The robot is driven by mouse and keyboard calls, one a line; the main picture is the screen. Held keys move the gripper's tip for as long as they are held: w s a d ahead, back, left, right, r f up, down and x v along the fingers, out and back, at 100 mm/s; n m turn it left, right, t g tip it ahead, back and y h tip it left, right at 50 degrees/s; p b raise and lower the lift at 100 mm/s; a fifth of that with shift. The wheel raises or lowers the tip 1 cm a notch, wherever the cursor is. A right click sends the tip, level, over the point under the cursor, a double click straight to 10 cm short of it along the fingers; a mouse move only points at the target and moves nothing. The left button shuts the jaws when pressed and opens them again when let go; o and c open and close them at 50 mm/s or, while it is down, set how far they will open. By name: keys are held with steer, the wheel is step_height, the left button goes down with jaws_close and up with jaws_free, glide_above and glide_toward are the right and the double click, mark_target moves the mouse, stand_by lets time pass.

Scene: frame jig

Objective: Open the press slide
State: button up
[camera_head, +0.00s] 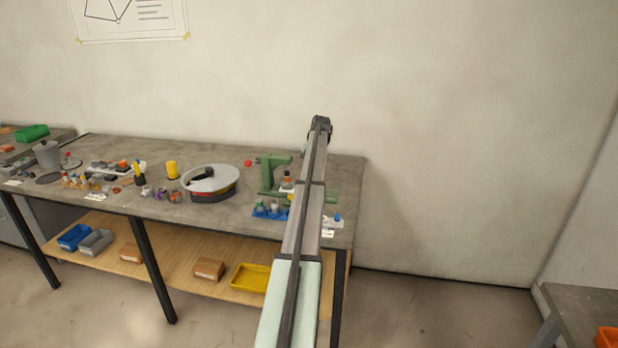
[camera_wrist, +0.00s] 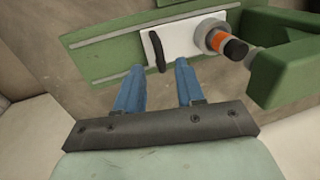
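The green press (camera_head: 267,178) stands near the right end of the bench, partly hidden behind my arm. In the wrist view its green base with pale rails (camera_wrist: 105,50) fills the upper part. The white slide plate (camera_wrist: 187,41) lies on the rails and bears a black upright handle (camera_wrist: 155,50). My gripper (camera_wrist: 158,68) is open, with its two blue fingers pointing at the slide. The handle's near end shows between the fingertips, with a gap on both sides. I cannot tell the depth between them. The head view hides my fingers.
An orange and black cylinder in a grey collar (camera_wrist: 222,40) stands at the slide's right end, beside the green press arm (camera_wrist: 285,72). A round turntable (camera_head: 213,190) and a blue holder (camera_head: 268,212) stand left of my arm. The wall is behind the bench.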

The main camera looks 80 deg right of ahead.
steer(key=shift+w+f, duration=0.15)
steer(key=shift+f, duration=0.5)
steer(key=shift+w+f, duration=0.15)
steer(key=shift+f, duration=0.5)
steer(key=shift+c, duration=0.4)
jaws_close()
